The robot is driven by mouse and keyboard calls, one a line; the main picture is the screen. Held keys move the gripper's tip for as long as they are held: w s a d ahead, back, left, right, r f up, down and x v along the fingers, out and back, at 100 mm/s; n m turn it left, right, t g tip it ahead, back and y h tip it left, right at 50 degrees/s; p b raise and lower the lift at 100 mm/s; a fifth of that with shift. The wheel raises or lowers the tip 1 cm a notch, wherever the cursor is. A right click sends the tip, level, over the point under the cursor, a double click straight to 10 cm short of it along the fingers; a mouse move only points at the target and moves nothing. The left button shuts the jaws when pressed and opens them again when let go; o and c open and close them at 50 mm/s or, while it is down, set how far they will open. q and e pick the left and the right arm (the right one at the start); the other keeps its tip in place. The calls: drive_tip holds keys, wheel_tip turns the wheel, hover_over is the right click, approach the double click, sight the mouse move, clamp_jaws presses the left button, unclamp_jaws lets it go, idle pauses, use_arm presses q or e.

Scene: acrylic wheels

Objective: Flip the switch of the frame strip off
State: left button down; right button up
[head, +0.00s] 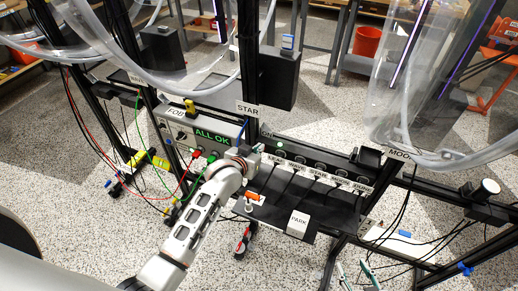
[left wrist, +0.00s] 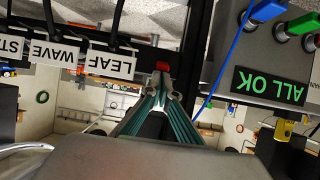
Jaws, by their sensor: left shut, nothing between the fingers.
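The frame strip (head: 318,170) is a dark strip on the black frame, with a row of dark round sockets and labels reading LEAF, WAVE, STAR and others. In the left wrist view, a small red switch (left wrist: 162,65) shows at the strip's end beside the LEAF label. My left gripper (head: 250,156) is shut and empty at the strip's left end. In the left wrist view its fingertips (left wrist: 162,76) are right at the red switch; I cannot tell whether they touch it. Its arm partly hides this end in the head view. My right gripper (head: 352,264) is open and empty at the bottom edge.
A grey control box (head: 212,132) showing ALL OK stands left of the strip, with red, green and blue cables. A black tray with a white PARK block (head: 298,223) is below the strip. Clear acrylic wheels (head: 400,80) stand behind. Loose cables hang at the right.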

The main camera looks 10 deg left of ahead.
use_arm(q)
drive_tip(key=shift+f+t, duration=0.15)
drive_tip(key=shift+t, duration=0.15)
use_arm(e)
drive_tip(key=shift+w+a, duration=0.1)
drive_tip(key=shift+a, duration=0.25)
use_arm(q)
drive_tip(key=shift+s+b, duration=0.1)
drive_tip(key=shift+b, duration=0.35)
drive_tip(key=shift+t, duration=0.3)
use_arm(e)
drive_tip(key=shift+f, duration=0.15)
